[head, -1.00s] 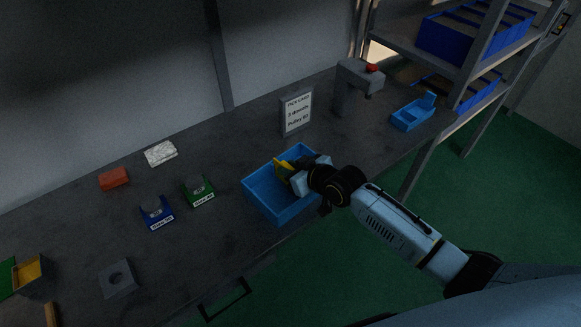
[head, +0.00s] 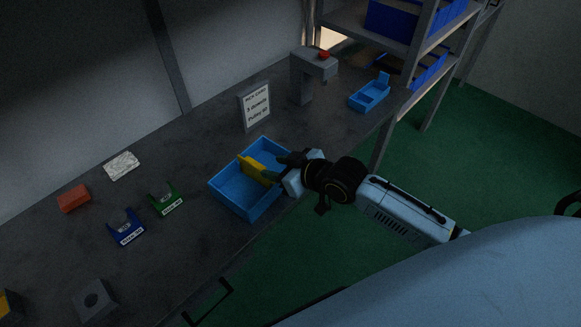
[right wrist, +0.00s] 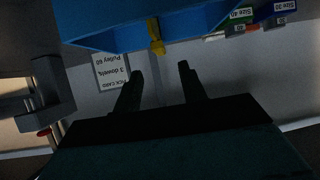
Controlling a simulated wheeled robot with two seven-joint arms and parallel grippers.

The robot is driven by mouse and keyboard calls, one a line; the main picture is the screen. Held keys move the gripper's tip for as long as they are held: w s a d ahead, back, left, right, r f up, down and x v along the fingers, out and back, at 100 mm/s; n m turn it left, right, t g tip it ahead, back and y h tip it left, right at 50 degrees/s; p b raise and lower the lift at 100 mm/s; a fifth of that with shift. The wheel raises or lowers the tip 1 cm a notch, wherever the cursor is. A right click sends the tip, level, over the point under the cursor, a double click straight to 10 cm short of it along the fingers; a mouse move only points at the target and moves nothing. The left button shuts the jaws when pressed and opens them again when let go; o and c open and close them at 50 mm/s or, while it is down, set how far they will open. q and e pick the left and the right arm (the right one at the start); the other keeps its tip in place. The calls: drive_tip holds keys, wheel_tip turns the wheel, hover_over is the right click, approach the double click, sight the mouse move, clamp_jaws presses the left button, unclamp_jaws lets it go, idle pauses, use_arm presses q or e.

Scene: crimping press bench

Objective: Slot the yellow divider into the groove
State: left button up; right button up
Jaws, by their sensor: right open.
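The yellow divider (head: 252,167) stands upright inside the blue bin (head: 226,193), across its middle. Whether its lower edge sits in the groove is hidden. My right gripper (head: 279,168) is open at the bin's right side, with its fingers pointing toward the divider. In the right wrist view, the fingers (right wrist: 160,70) are apart with nothing between them. The divider's end (right wrist: 156,36) shows beyond the fingertips, at the blue bin's wall (right wrist: 110,38). My left gripper is not in view.
A pick card sign (head: 255,106) stands behind the bin. Green (head: 166,199) and blue (head: 126,227) holders, a red block (head: 73,198) and a grey block with a hole (head: 95,299) are to the left. A grey press (head: 313,66) and small blue tray (head: 370,93) are behind right.

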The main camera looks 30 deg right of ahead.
drive_tip(key=shift+v, duration=2.25)
